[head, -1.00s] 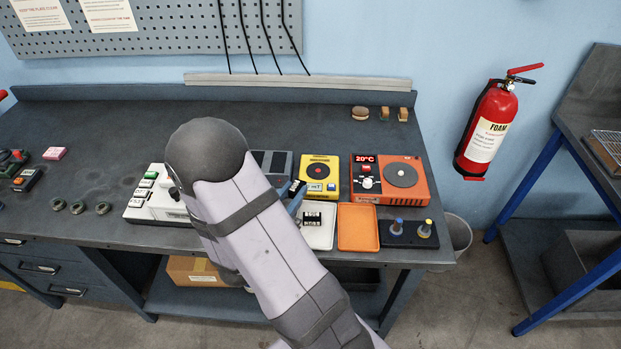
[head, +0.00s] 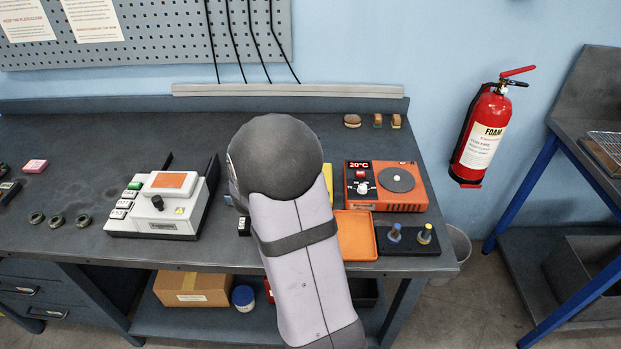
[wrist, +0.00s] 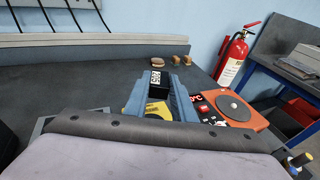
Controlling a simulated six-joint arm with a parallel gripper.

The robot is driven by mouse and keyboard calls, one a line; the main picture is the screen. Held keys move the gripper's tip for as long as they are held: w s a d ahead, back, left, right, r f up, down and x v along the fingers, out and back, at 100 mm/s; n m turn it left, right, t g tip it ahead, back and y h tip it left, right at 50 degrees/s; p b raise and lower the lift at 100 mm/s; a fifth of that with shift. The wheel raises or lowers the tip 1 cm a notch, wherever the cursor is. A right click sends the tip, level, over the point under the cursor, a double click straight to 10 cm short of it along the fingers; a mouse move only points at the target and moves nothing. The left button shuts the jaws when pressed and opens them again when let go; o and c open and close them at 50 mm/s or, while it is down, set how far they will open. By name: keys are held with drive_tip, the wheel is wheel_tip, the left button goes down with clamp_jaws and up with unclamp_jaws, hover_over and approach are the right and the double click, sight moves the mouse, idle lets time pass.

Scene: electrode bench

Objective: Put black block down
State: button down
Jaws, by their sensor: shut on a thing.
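The black block (wrist: 158,89), with a white marked label on its upper part, sits between the two blue fingers of my gripper (wrist: 157,84) in the wrist view. My gripper is shut on it. In the head view my own arm hides the gripper and the held block. How high the block is above the bench (head: 80,160) cannot be told.
A white device with an orange top (head: 160,208) stands left of my arm. Right are an orange 20°C hot plate (head: 380,186), an orange tray (head: 357,236) and a dark stand with two knobs (head: 408,242). A small black-and-white block (head: 244,226) shows beside my arm.

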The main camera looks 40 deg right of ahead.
drive_tip(key=shift+f+p, duration=0.65)
drive_tip(key=shift+f, duration=4.3)
drive_tip(key=shift+f, duration=0.25)
drive_tip(key=c, duration=1.5)
unclamp_jaws()
drive_tip(key=shift+r, duration=0.2)
drive_tip(key=b+v, duration=0.3)
drive_tip(key=v, duration=0.9)
